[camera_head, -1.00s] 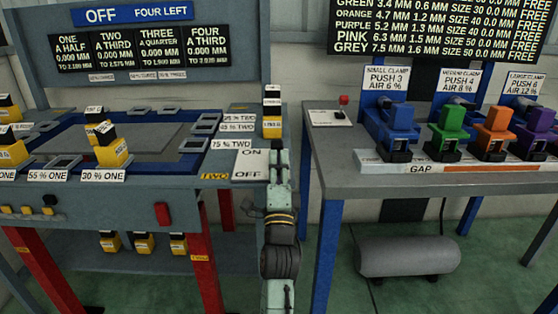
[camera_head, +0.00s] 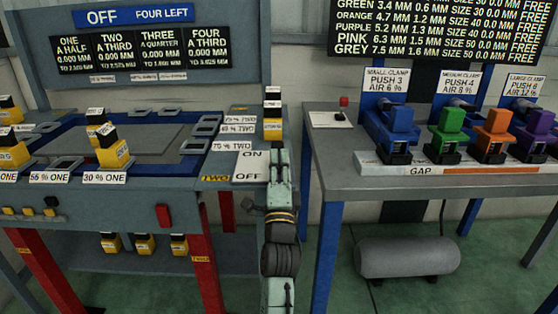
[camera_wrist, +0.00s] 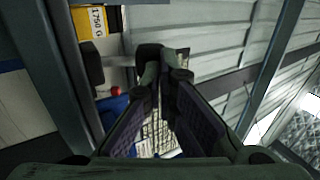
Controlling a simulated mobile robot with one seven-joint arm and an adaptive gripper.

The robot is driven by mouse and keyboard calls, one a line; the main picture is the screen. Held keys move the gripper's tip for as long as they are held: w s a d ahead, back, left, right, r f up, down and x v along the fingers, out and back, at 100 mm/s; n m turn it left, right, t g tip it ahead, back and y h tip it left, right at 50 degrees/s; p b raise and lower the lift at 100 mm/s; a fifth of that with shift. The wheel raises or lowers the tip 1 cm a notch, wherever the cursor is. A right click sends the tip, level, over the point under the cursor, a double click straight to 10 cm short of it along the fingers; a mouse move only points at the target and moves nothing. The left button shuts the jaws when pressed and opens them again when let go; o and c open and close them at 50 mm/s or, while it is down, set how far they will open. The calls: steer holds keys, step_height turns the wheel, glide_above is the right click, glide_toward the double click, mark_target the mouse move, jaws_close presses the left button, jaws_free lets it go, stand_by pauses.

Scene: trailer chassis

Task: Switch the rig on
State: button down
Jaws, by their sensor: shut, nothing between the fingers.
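The rig's blue sign (camera_head: 137,15) on the left panel reads OFF and FOUR LEFT. A white ON/OFF plate (camera_head: 250,166) lies at the right end of the left bench, with ON at the far side and OFF at the near side. My pale green arm stands just right of this plate in the head view and covers part of that area; I cannot make out a switch lever there. My gripper (camera_wrist: 165,66) shows in the wrist view with its fingertips together and nothing between them. Its contact with anything cannot be told.
Yellow blocks (camera_head: 272,128) stand at the left bench's right end, close behind my arm. The right table (camera_head: 345,170) holds coloured clamps (camera_head: 447,128) and a small red-topped control (camera_head: 343,101). A narrow gap separates bench and table. A grey tank (camera_head: 408,257) lies below.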

mark_target(279, 147)
steer(key=shift+w+r+p, duration=0.2)
steer(key=shift+r+p, duration=0.35)
steer(key=shift+p, duration=0.1)
steer(key=shift+w+r+p, duration=0.2)
steer(key=shift+r+p, duration=0.3)
steer(key=shift+p, duration=0.1)
steer(key=shift+w+r+g+p, duration=0.2)
steer(key=shift+r+g+p, duration=0.15)
steer(key=shift+g+p, duration=0.2)
steer(key=shift+w+g+p, duration=0.25)
steer(key=shift+w+p, duration=0.3)
steer(key=shift+p, duration=0.1)
steer(key=shift+f+b+x, duration=0.1)
steer(key=shift+b+x, duration=0.15)
steer(key=shift+x, duration=0.75)
steer(key=shift+f+b+x, duration=0.15)
steer(key=shift+b+x, duration=0.05)
steer(key=shift+x, duration=0.8)
steer(key=shift+w, duration=0.2)
steer(key=shift+r, duration=0.1)
